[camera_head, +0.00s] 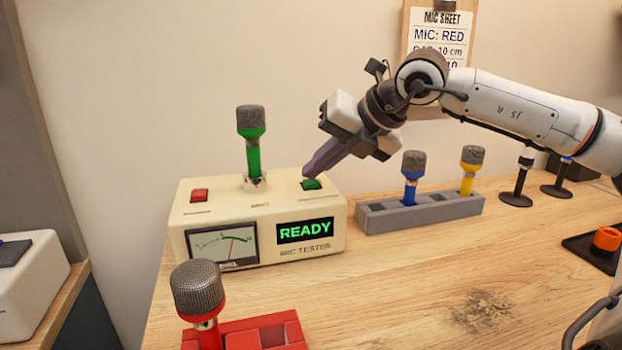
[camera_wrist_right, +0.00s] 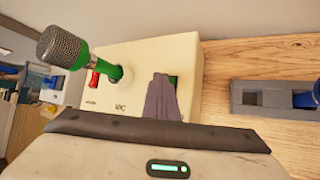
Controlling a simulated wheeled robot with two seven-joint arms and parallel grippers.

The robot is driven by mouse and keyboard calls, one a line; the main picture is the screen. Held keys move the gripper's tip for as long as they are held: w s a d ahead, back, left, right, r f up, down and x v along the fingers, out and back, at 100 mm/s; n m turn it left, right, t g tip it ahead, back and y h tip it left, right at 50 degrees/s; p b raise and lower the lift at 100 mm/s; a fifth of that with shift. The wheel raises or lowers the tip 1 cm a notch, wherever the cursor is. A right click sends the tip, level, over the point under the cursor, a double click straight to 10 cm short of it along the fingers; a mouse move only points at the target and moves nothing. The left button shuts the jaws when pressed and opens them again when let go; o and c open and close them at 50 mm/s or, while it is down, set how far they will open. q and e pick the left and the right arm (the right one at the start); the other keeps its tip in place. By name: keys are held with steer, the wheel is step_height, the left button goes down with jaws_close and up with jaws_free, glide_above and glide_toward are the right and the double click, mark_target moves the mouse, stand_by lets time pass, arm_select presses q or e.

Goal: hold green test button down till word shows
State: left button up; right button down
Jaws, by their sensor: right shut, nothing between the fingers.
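The cream mic tester (camera_head: 261,212) stands on the wooden table, and its display (camera_head: 305,230) reads READY in green. The green test button (camera_head: 312,184) is on its top right. My right gripper (camera_head: 309,172) is shut and empty, with its fingertips at the button's back edge; I cannot tell whether they press it. In the right wrist view the fingers (camera_wrist_right: 163,98) cover much of the button (camera_wrist_right: 173,81). A green microphone (camera_head: 251,140) stands upright in the tester's top socket. A red button (camera_head: 199,195) is at the top left. My left gripper is not in view.
A red microphone (camera_head: 198,290) stands in a red holder (camera_head: 250,329) in front. A grey rack (camera_head: 420,211) at the right holds a blue (camera_head: 411,180) and a yellow microphone (camera_head: 469,170). A mic sheet (camera_head: 440,35) hangs behind.

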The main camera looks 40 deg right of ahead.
mark_target(317, 183)
stand_by(1.0)
stand_by(0.6)
steer(key=shift+r+p, duration=0.75)
steer(key=shift+r, duration=0.15)
step_height(317, 183, up, 5)
steer(key=p, duration=0.4)
stand_by(0.4)
